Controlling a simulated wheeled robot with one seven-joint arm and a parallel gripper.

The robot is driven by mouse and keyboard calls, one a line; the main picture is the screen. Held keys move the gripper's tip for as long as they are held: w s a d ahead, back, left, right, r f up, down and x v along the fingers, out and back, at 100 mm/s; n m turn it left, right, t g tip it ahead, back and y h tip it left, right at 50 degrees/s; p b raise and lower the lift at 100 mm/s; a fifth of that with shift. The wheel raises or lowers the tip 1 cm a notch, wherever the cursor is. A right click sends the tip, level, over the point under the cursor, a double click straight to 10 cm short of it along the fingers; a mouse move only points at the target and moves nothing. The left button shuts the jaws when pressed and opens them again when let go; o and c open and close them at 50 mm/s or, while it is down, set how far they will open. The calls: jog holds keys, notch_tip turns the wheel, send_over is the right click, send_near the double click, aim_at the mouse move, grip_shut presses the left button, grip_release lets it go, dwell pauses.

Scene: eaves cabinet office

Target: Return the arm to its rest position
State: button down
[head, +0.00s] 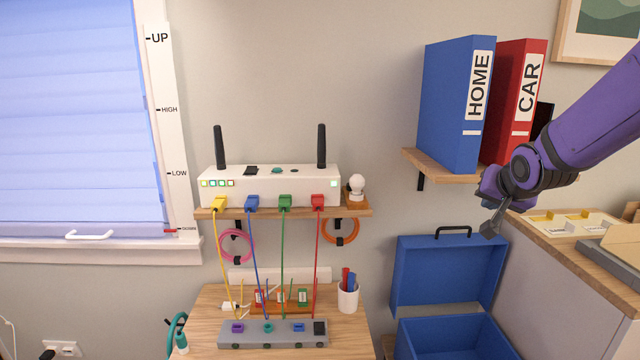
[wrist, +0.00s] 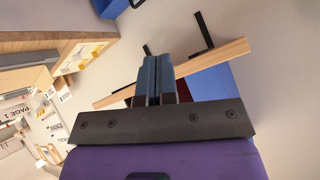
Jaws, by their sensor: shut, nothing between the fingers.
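My purple arm enters the head view from the right edge. My gripper (head: 489,229) hangs at its end, just below the small wall shelf with the binders and above the open blue case. In the wrist view my gripper (wrist: 156,62) shows its two fingers together and empty. It touches nothing that I can see.
A wooden shelf (head: 428,164) holds a blue HOME binder (head: 450,105) and a red CAR binder (head: 517,90). A blue case (head: 448,270) stands open below. A cabinet (head: 560,262) is at right. A white router (head: 270,185) sits on another shelf at left.

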jog(key=s+a+r+n+g, duration=0.1)
jog(key=s+r+n, duration=0.1)
jog(key=s, duration=0.8)
jog(key=s+a+r+n+g, duration=0.1)
jog(key=s+a+r+g, duration=0.1)
jog(key=s, duration=0.8)
jog(key=s+a+r+n+g+y, duration=0.1)
jog(key=s+a+r+n, duration=0.1)
jog(key=s, duration=0.8)
jog(key=shift+s+a+r+n+g, duration=0.15)
jog(key=shift+s+n+g, duration=0.05)
jog(key=shift+n+g, duration=0.1)
